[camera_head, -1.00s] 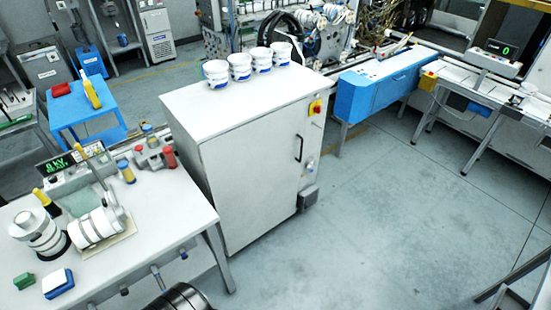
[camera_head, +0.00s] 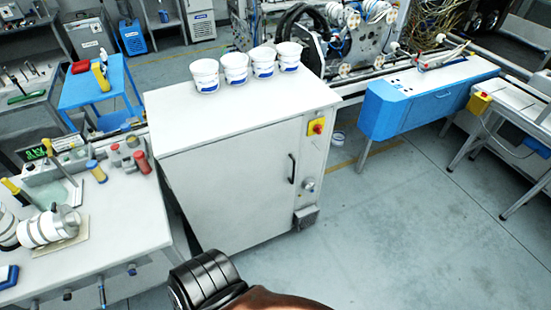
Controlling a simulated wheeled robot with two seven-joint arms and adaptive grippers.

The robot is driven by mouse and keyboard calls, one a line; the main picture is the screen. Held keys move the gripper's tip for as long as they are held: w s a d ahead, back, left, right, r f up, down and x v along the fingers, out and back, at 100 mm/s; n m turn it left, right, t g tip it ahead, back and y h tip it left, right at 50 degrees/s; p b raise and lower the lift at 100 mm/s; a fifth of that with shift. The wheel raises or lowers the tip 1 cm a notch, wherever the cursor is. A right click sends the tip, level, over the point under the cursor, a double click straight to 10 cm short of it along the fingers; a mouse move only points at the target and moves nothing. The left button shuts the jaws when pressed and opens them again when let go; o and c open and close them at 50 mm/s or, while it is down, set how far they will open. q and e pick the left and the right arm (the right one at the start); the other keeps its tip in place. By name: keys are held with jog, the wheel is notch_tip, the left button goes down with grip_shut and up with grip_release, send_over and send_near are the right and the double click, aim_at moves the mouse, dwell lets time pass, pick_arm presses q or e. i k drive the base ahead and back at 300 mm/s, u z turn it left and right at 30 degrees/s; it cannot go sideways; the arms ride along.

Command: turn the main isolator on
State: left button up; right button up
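The main isolator (camera_head: 317,127) is a red rotary knob on a yellow plate, high on the right part of the front of a white cabinet (camera_head: 225,190). It is in plain sight, but its knob is too small to tell which position it is turned to. Neither of my grippers shows. A black, rounded part of my own arm and a brown part join at the bottom edge, in front of the cabinet's foot and well below the isolator.
The cabinet has a dark door handle (camera_head: 292,168) and several white tubs (camera_head: 235,68) on top. A white bench (camera_head: 125,225) with label equipment stands at left. A blue unit (camera_head: 415,100) stands at right. The floor (camera_head: 400,230) right of the cabinet is clear.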

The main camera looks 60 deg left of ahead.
aim_at(318, 129)
jog(key=i, duration=2.1)
jog(key=u, duration=3.15)
